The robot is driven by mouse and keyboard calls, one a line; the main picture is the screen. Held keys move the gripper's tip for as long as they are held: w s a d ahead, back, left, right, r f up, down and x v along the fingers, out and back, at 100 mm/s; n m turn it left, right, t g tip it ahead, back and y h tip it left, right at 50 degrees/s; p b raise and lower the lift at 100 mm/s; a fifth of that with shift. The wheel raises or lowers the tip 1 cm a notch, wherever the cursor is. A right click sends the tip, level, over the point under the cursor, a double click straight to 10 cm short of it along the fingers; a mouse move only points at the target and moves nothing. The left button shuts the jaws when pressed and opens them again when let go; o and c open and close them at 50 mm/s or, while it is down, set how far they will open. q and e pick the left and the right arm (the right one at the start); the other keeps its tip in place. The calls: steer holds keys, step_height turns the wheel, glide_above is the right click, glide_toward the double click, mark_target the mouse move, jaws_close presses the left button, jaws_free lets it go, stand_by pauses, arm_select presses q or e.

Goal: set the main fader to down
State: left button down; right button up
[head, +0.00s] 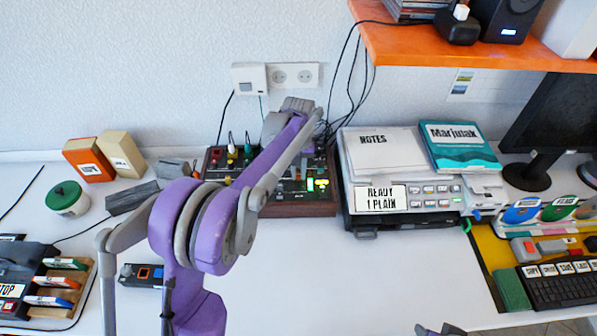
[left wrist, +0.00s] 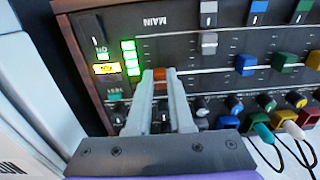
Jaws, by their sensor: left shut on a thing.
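The mixer (head: 300,207) is a dark panel with wooden sides, standing on the desk against the wall. My left arm crosses in front of it in the head view and hides part of its face. In the left wrist view the panel shows close up, with the label MAIN (left wrist: 153,22). An orange-red fader cap (left wrist: 160,76) sits between the fingertips of my left gripper (left wrist: 160,80), which is shut on it. The fader's slot is mostly hidden by the fingers. A dark tip at the bottom of the head view may be my right gripper (head: 440,329); its jaws cannot be made out.
Beside the caught cap are a grey cap (left wrist: 209,43), coloured caps and knobs, and lit green lamps (left wrist: 130,58). Plugged cables (left wrist: 263,132) stick out of the panel. A grey device (head: 400,170) stands right of the mixer. An orange shelf (head: 470,48) overhangs the right. The front desk is clear.

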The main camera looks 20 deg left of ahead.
mark_target(299, 190)
stand_by(0.3)
arm_select(q)
steer(key=shift+s+d, duration=0.3)
steer(key=shift+s, duration=0.3)
steer(key=shift+s+d, duration=0.25)
steer(key=shift+s, duration=0.35)
steer(key=shift+s+d, duration=0.3)
steer(key=shift+s, duration=0.3)
steer(key=c, duration=0.8)
jaws_free()
step_height(299, 190, up, 11)
steer(key=shift+f, duration=0.1)
